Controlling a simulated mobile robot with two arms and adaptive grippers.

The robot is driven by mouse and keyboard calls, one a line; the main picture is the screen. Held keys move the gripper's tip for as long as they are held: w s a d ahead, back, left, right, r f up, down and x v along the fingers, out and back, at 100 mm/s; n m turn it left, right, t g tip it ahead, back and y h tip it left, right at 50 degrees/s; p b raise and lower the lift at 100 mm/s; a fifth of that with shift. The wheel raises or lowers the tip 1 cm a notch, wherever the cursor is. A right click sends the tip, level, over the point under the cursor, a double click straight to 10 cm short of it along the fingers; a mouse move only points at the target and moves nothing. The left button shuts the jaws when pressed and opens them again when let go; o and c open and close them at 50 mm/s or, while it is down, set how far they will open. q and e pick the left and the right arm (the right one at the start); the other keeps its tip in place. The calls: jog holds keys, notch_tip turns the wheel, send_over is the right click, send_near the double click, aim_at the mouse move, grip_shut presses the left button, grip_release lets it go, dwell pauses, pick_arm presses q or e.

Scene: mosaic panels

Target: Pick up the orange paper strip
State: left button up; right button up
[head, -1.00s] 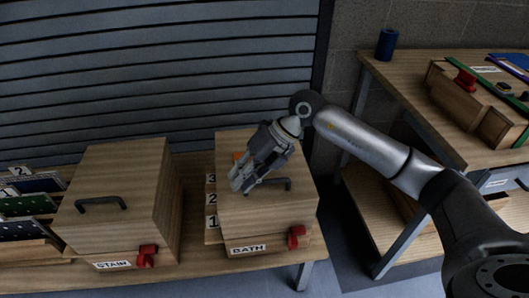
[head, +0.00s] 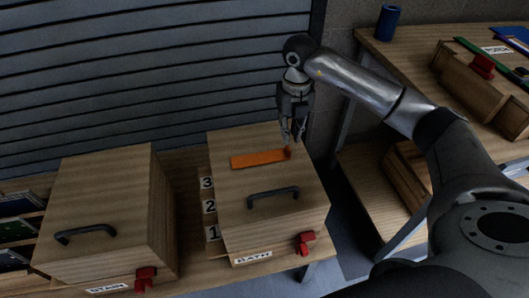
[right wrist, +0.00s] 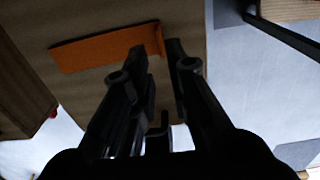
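The orange paper strip (head: 256,160) lies flat on top of the wooden box labelled BATH (head: 240,195), behind its dark handle. A small raised tab stands at its right end; the strip also shows in the right wrist view (right wrist: 100,50). My right gripper (head: 292,141) points down over the strip's right end. In the right wrist view its two fingers (right wrist: 157,48) are apart, with the raised tab between or just beyond the tips. I cannot tell whether they touch it. My left gripper is not in view.
The box labelled STAIN (head: 105,215) stands to the left, with its own dark handle. Number cards (head: 209,207) stand between the boxes. A second bench (head: 440,60) at the right carries a blue cylinder (head: 388,22) and a wooden box. A slatted shutter (head: 150,70) closes the back.

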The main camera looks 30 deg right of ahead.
aim_at(277, 155)
jog(key=shift+s+f, duration=0.1)
jog(key=shift+f, duration=1.1)
notch_tip(277, 155, down, 5)
jog(key=shift+s+r+p, duration=0.15)
jog(key=shift+p, duration=0.3)
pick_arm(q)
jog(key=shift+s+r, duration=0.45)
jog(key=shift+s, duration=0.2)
pick_arm(e)
grip_shut()
